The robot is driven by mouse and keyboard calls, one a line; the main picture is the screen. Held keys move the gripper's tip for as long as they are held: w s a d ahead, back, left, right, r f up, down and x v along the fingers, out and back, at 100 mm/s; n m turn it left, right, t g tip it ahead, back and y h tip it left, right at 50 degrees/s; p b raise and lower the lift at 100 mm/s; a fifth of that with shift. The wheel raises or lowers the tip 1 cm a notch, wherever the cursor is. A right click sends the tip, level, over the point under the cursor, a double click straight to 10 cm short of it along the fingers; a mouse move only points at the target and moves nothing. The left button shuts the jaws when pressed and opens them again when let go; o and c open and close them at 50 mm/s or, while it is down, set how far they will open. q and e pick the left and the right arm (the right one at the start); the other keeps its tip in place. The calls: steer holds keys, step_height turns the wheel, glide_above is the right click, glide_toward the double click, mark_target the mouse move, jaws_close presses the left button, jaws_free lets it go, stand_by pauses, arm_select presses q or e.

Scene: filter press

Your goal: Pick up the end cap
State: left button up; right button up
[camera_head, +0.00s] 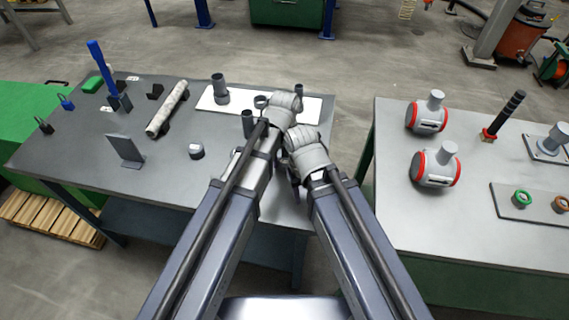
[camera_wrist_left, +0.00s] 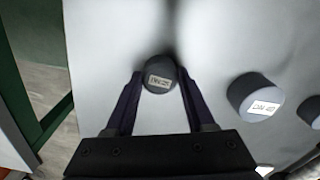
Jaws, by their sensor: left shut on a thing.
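In the left wrist view, a dark grey round end cap (camera_wrist_left: 160,76) with a white label reading about "DN 25" sits between the two dark fingers of my left gripper (camera_wrist_left: 158,84). The fingers touch it on both sides. Below it is a white surface (camera_wrist_left: 105,40); I cannot tell if the cap rests on it. In the head view, my left wrist (camera_head: 282,108) is over the right end of the white board and hides most of the grasp. My right wrist (camera_head: 305,152) is close beside it, nearer me; its fingers are mostly hidden.
A larger cap (camera_wrist_left: 256,96) labelled "DN 40" stands to the right in the left wrist view, with another at the picture's edge. The dark table (camera_head: 75,155) also carries a pale roll (camera_head: 167,108) and an upright plate (camera_head: 125,150). A second table (camera_head: 400,190) stands right, past a gap.

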arm_select(q)
jaws_close()
steer(key=shift+r, duration=0.15)
arm_select(e)
steer(key=shift+r, duration=0.2)
